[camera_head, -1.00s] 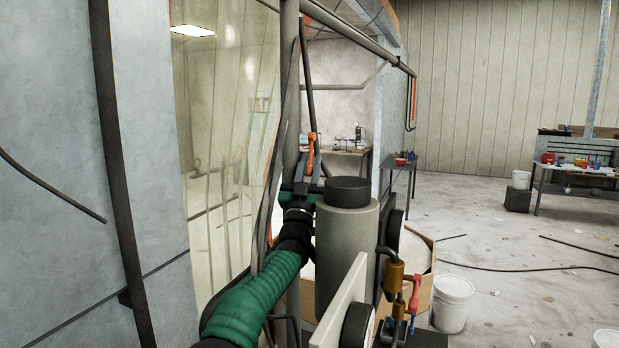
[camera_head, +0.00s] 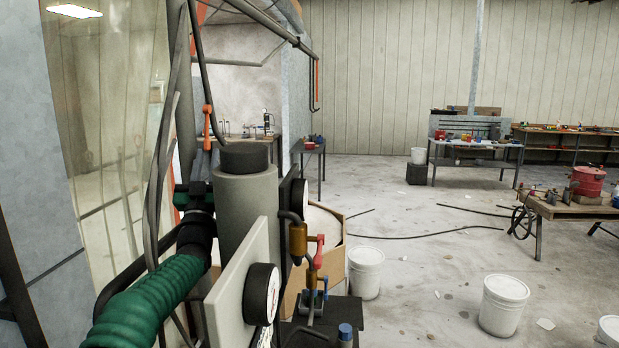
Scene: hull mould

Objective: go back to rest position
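My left arm, in a green ribbed sleeve, comes in from the lower left. My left gripper (camera_head: 200,168) is at its far end, small and dark, beside the grey cylinder. An orange handle (camera_head: 207,124) stands upright just above it, on or behind the fingers; I cannot tell whether they touch. The fingers overlap dark pipes, so their opening is unclear. My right gripper is not in view.
A grey capped cylinder (camera_head: 246,210), a plate with a round gauge (camera_head: 262,294) and a brass valve (camera_head: 298,243) stand close in front. White buckets (camera_head: 503,305) and dark hoses (camera_head: 425,235) lie on the floor. Benches (camera_head: 475,145) stand behind. Much of the right floor is open.

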